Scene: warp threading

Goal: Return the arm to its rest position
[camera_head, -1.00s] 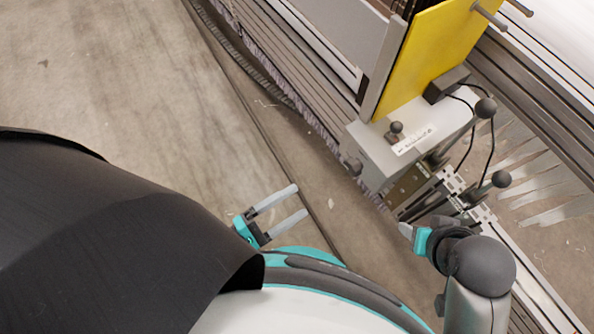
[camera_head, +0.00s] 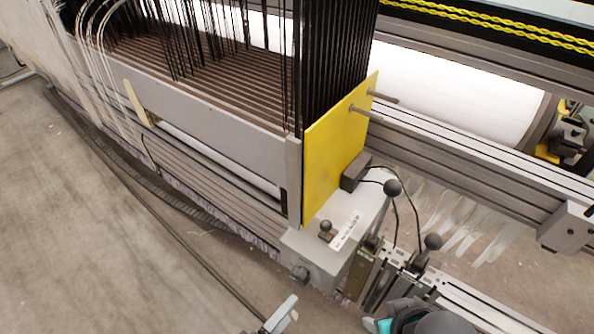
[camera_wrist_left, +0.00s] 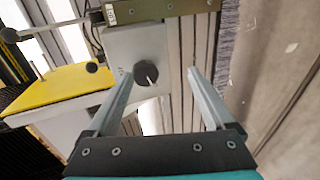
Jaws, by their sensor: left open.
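My left gripper (camera_head: 282,314) shows only its fingertips at the bottom edge of the head view. In the left wrist view (camera_wrist_left: 160,73) its two grey fingers are spread apart with nothing between them. Beyond them is a grey machine box (camera_wrist_left: 124,45) with a dark round knob (camera_wrist_left: 150,70). The fingers look apart from it. My right gripper (camera_head: 378,324) shows as a grey tip and teal part at the bottom edge. Its fingers are mostly cut off, so I cannot tell their state.
The loom's grey end box (camera_head: 320,249) stands close above both grippers, with a yellow plate (camera_head: 333,152), cables and black ball handles (camera_head: 392,187). Dark warp threads (camera_head: 337,60) hang behind the plate.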

